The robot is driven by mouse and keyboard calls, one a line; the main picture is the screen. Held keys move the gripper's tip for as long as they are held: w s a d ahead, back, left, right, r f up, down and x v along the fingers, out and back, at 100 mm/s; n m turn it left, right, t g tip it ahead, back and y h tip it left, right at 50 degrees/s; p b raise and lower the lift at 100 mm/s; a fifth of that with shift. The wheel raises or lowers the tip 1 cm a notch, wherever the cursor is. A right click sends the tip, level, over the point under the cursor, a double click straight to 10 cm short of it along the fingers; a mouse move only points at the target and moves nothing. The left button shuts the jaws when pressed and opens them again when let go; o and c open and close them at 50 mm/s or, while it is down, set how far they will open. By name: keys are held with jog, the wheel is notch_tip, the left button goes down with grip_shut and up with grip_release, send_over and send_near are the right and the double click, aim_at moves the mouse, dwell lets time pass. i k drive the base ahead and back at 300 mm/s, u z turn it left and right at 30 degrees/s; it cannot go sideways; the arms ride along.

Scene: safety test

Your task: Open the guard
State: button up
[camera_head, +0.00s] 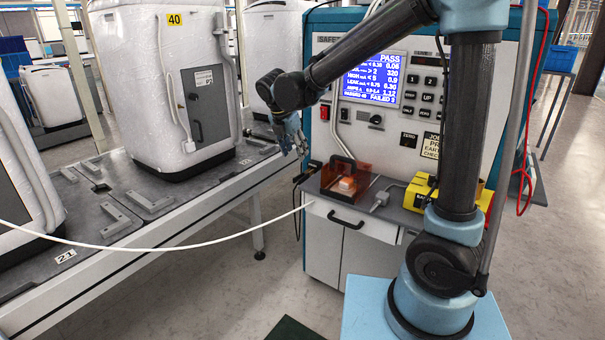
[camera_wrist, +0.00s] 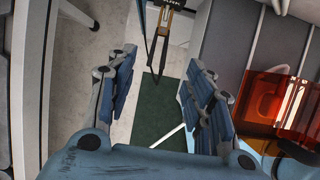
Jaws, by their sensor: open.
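The guard (camera_head: 361,173) is a see-through orange-red box-like cover on the grey shelf of the test cabinet.
The test cabinet (camera_head: 470,120) with a lit screen stands behind the guard. A yellow device (camera_head: 422,193) sits right of the guard. A white cable (camera_head: 160,245) crosses in front. White appliance units (camera_head: 165,85) stand on the conveyor (camera_head: 140,235) at the left.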

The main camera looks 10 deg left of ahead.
aim_at(360, 171)
jog(key=u, duration=0.05)
jog(key=k, duration=1)
jog(key=z, duration=0.05)
